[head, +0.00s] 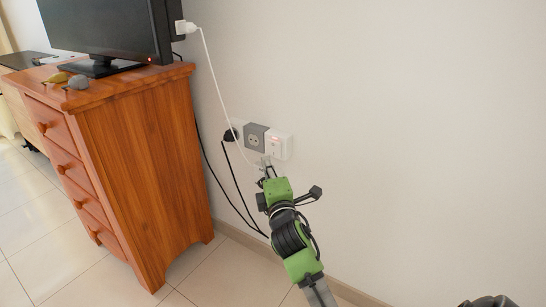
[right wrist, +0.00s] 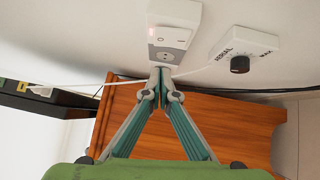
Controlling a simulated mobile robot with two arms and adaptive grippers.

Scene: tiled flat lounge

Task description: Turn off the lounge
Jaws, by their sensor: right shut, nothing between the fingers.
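On the wall is a white switch (head: 277,146) with a small reddish light. It also shows in the right wrist view (right wrist: 172,18). Beside it are a grey socket (head: 255,138) and a white plate (head: 237,128) with a dark round part, seen in the right wrist view (right wrist: 245,48) with lettering. A black television (head: 105,28) with a red light stands on a wooden chest of drawers. My right gripper (head: 267,162) is shut and empty, its tips just below the socket and switch; it shows in the right wrist view (right wrist: 160,75). Contact is unclear.
The chest of drawers (head: 150,170) stands left of the sockets. A white cable (head: 212,75) runs from a plug (head: 186,27) at the television down toward the gripper. Black cables hang beside the chest. Two small objects (head: 78,82) lie on its top. The wall at right is bare.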

